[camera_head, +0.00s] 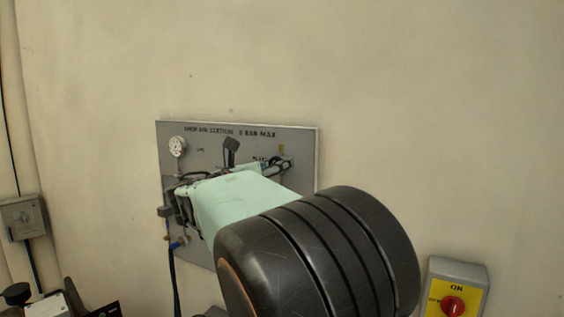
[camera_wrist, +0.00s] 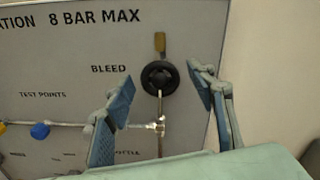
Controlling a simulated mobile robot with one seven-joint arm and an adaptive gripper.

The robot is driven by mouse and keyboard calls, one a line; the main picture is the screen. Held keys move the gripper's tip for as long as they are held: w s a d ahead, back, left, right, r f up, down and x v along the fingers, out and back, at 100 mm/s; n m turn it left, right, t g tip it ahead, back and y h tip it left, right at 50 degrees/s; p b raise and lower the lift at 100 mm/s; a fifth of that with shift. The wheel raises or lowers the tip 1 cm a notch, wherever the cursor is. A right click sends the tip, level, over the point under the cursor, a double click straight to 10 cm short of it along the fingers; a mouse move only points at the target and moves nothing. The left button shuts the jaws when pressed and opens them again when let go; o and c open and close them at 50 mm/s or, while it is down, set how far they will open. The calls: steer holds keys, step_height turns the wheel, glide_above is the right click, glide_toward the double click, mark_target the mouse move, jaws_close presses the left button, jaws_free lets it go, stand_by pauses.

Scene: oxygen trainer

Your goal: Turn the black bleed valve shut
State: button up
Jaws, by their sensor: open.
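The black bleed valve (camera_wrist: 159,77) is a round black knob on the grey panel, right of the word BLEED in the wrist view. A brass fitting (camera_wrist: 160,43) stands just above it and a thin pipe runs down from it. My gripper (camera_wrist: 162,88) is open, with one finger pad to the lower left of the knob and the other to its right. Neither pad clearly touches the knob. In the head view my gripper (camera_head: 230,172) is in front of the panel, and the arm hides much of the panel; I cannot make out the knob there.
The grey panel (camera_head: 215,140) is on a plain wall and carries a gauge (camera_head: 177,147). A metal tee fitting (camera_wrist: 157,125) sits below the valve, and a blue knob (camera_wrist: 40,131) is at the left. A yellow switch box (camera_head: 457,291) with a red knob is at lower right.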

steer(key=shift+x, duration=1.1)
steer(key=c, duration=1.2)
